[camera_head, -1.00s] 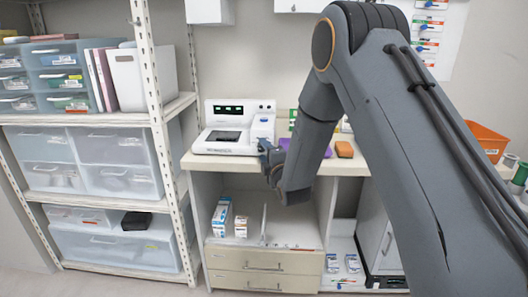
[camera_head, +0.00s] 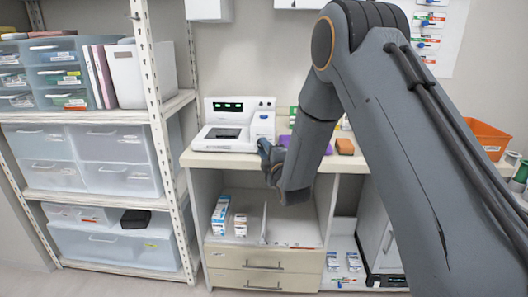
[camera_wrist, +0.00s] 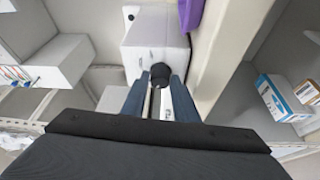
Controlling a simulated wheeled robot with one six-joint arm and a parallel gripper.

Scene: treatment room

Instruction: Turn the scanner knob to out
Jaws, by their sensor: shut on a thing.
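The scanner (camera_head: 236,141) is a white desktop device with a dark panel and a lit green display, standing at the left end of the counter. In the wrist view its white side (camera_wrist: 152,38) is ahead of my gripper (camera_wrist: 157,82). The round black scanner knob (camera_wrist: 160,73) sits between the two blue-grey fingertips, which are shut on it. In the head view, my gripper (camera_head: 268,153) is at the scanner's front right corner, and the knob is hidden there. Which setting the knob points to cannot be read.
A purple item (camera_head: 286,141) and a brown-orange block (camera_head: 344,146) lie on the counter (camera_head: 220,161) right of the scanner. A white shelf post (camera_head: 160,130) stands close on the left. Boxes (camera_head: 221,214) stand in the open compartment below. An orange bin (camera_head: 489,138) is at the right.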

